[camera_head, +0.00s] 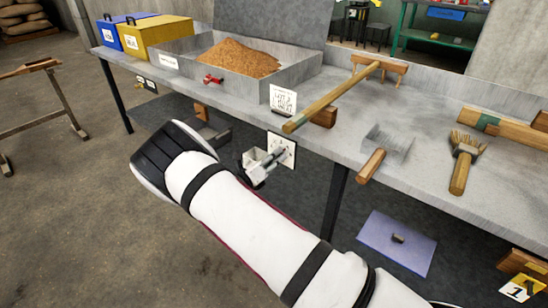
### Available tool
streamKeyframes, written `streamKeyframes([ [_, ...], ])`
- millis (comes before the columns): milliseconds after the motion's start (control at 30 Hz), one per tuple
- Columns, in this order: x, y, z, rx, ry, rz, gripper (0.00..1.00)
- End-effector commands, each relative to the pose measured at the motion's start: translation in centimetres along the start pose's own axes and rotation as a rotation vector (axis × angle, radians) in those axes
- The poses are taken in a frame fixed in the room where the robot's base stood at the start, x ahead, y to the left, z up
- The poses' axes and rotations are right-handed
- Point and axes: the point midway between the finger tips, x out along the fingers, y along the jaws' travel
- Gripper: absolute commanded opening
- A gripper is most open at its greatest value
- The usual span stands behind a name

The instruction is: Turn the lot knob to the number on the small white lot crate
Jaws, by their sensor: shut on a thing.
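The lot knob sits on a white dial plate (288,148) on the bench's front face. The knob itself is hidden by my gripper (270,160). My gripper is at the plate, shut on the knob; its pointing direction and the dial's numbers are too small or covered to read. A small white panel with a black "1" (517,289) shows at the lower right, by yellow and brown wooden parts; it looks like a numbered crate, partly cut by the frame edge.
The grey bench (345,150) holds a tray of brown grain (238,58), a wooden rake (335,95), a brush (463,165), and blue (112,32) and yellow (158,38) boxes. A white notice (283,99) stands above the dial. A trestle (55,95) stands left; floor between is clear.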

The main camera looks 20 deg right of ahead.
Motion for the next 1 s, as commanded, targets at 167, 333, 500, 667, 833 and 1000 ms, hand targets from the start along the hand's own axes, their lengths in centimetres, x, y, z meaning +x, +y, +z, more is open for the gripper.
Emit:
streamKeyframes([
  [167,-0.1,0.1,-0.2,-0.003,0.003,0.002,0.0],
  [333,-0.1,0.1,-0.2,-0.002,0.003,0.002,0.32],
  [500,-0.1,0.1,-0.1,-0.001,0.002,0.001,0.47],
  [667,-0.1,0.0,-0.1,0.0,0.001,0.001,0.47],
  [833,-0.9,0.1,0.0,0.0,0.0,0.003,0.47],
  [1000,-3.7,0.1,0.1,0.0,-0.002,0.004,0.47],
])
